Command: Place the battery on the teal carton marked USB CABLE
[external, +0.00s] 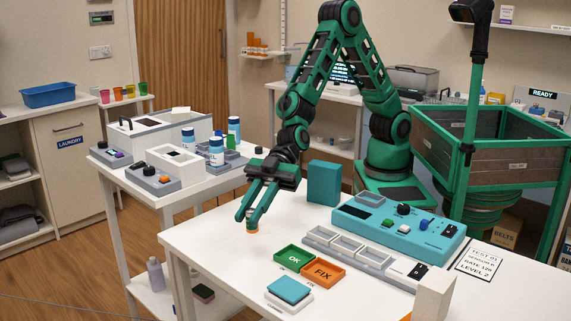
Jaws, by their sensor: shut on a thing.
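My gripper (248,220) points down at the left front part of the white table. Its fingers are shut on a small, partly hidden thing with an orange-brown band, taken to be the battery (252,229). It is at or just above the tabletop; I cannot tell if it touches. A plain teal carton (324,183) stands upright on the table, behind and to the right of my gripper. No USB CABLE lettering is readable on it from here.
A green OK tray (294,258) and orange FIX tray (323,273) lie in front. A teal tester (400,232) and a grey slotted holder (350,247) stand to the right. A teal-topped pad (289,290) is near the front edge. The table between gripper and carton looks clear.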

